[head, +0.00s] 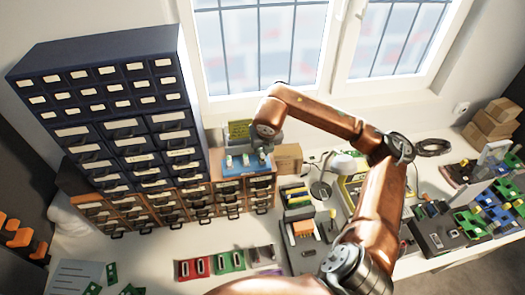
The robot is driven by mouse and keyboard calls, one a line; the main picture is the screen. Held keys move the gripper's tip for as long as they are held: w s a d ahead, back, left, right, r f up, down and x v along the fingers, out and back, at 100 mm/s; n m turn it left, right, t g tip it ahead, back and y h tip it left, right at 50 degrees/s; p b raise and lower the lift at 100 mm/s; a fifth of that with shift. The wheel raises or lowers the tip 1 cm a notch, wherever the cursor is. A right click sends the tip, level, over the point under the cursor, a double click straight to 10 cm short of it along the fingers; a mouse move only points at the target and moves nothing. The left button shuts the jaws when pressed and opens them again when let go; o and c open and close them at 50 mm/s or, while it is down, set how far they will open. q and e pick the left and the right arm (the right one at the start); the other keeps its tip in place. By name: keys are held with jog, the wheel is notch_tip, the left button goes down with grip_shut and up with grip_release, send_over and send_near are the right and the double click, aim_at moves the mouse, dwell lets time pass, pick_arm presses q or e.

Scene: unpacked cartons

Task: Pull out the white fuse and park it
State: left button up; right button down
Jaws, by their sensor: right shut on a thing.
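A blue block (243,169) sits on top of the low brown drawer cabinet, with small white upright pieces on it. One white piece (229,161) stands at its left end and another (246,159) near its middle. My right gripper (262,153) reaches down from above at the block's right end. It is shut on a small pale piece there, which looks like the white fuse and is mostly hidden by the gripper. I cannot tell whether that piece is still seated in the block. My left gripper is not in view.
A tall dark drawer cabinet (110,110) stands left of the block. A cardboard box (288,158) stands just right of it. Red and green modules (230,260) lie on the white table in front. Trays and electronics crowd the right side, under my arm.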

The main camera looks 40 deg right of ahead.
dwell(1.0)
jog(key=shift+f+b, duration=0.7)
jog(key=shift+b, duration=0.5)
dwell(0.9)
jog(key=c, duration=1.9)
grip_release()
jog(key=shift+r, duration=0.15)
jog(key=v, duration=1.1)
jog(key=shift+s+r, duration=0.25)
jog(key=shift+r, duration=0.1)
